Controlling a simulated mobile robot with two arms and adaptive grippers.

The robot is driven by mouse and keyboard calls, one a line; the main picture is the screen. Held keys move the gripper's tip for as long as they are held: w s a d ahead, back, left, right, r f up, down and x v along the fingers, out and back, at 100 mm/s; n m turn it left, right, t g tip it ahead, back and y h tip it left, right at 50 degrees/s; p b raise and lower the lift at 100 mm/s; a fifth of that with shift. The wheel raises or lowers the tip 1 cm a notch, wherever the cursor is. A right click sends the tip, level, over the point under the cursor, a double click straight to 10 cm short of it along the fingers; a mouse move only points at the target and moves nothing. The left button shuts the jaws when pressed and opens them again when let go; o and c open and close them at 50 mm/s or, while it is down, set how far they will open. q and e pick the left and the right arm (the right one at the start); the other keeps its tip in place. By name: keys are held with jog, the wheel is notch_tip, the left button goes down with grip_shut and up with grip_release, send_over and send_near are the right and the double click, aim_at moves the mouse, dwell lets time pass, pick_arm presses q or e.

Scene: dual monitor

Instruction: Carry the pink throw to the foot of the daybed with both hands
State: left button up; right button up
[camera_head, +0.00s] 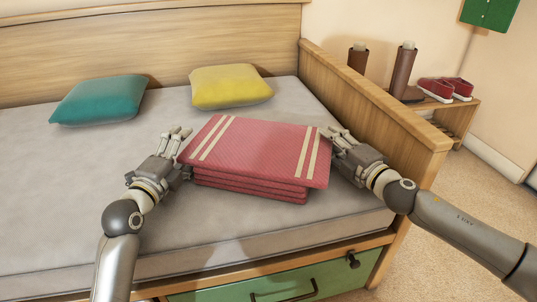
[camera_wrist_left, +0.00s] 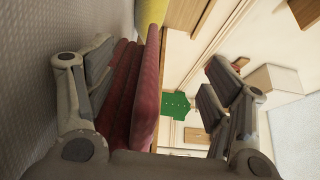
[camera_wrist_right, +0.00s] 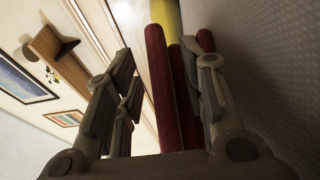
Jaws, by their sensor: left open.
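The pink throw (camera_head: 255,155), folded in a stack with pale stripes, lies on the mattress of the daybed (camera_head: 345,240) near its right end. My left gripper (camera_head: 183,150) is at the throw's left edge, fingers apart. In the left wrist view the throw (camera_wrist_left: 145,90) shows between the spread fingers, with a clear gap to the upper finger. My right gripper (camera_head: 335,145) is at the throw's right edge. In the right wrist view the throw (camera_wrist_right: 160,85) lies between its parted fingers, close to the lower one. Contact there is unclear.
A teal pillow (camera_head: 100,99) and a yellow pillow (camera_head: 229,86) lie at the back of the mattress. The wooden end panel (camera_head: 375,105) rises beside my right arm. The mattress at left is clear.

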pick_arm(q)
jog(key=shift+s+a+r, duration=0.15)
jog(key=shift+s+r, duration=0.2)
jog(key=shift+s, duration=0.3)
jog(key=shift+s+a+r, duration=0.1)
jog(key=shift+s+r, duration=0.25)
jog(key=shift+s, duration=0.25)
jog(key=shift+s+a+r, duration=0.15)
jog(key=shift+s+r, duration=0.2)
jog(key=shift+s, duration=0.3)
pick_arm(e)
jog(key=shift+a+r, duration=0.15)
jog(key=shift+a, duration=0.05)
jog(key=o, duration=0.8)
jog(key=shift+s+d, duration=0.1)
jog(key=shift+s, duration=0.05)
jog(key=v, duration=1.1)
jog(key=shift+s+d, duration=0.3)
jog(key=shift+s, duration=0.1)
